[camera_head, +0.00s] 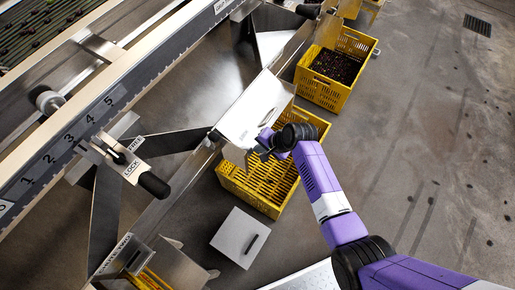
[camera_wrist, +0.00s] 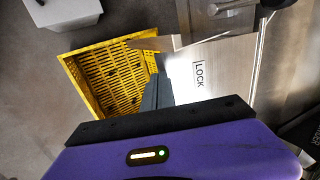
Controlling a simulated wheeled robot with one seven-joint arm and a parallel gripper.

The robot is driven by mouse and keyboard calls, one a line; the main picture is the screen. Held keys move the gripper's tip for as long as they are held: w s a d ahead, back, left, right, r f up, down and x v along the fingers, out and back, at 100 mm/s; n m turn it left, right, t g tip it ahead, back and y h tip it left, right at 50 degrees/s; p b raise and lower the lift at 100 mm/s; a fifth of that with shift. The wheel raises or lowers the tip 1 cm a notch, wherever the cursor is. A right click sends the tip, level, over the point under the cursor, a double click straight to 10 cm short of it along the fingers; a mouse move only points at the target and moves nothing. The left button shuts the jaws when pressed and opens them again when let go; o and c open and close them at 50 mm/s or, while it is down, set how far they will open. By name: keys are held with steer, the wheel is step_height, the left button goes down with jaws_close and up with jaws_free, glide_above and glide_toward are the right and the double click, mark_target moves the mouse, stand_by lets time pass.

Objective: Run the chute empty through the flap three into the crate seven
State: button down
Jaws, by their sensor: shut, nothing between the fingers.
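In the head view a pale metal flap (camera_head: 254,110) with a slot-like handle hangs at the mouth of the middle chute (camera_head: 178,97). No number shows on it. My gripper (camera_head: 262,148) is shut and empty at the flap's lower edge; I cannot tell whether they touch. Below stands a yellow crate (camera_head: 229,184), also seen in the wrist view (camera_wrist: 79,91). Its slatted floor shows bare where visible; no number is readable. A lever with a black grip (camera_head: 153,184) sits by FREE and LOCK labels on the chute. In the wrist view a LOCK plate (camera_wrist: 220,62) lies beside my fingers (camera_wrist: 156,93).
A yellow crate (camera_head: 312,91) of dark fruit stands further back. A grey lid-like box (camera_head: 240,238) lies on the floor in front. A label ending in TWO (camera_head: 115,254) marks the nearer chute. A numbered scale rail (camera_head: 75,132) runs at left. Floor at right is clear.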

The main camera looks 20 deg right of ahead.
steer(key=shift+x, duration=0.85)
steer(key=w+a+f+t+y+b, duration=0.6)
steer(key=w+f+b, duration=0.4)
steer(key=b, duration=2.7)
steer(key=a+f+t, duration=0.1)
steer(key=t, duration=0.1)
steer(key=shift+a+t, duration=0.3)
steer(key=shift+w+a+r, duration=0.15)
steer(key=shift+w+r, duration=0.05)
steer(key=shift+w, duration=0.05)
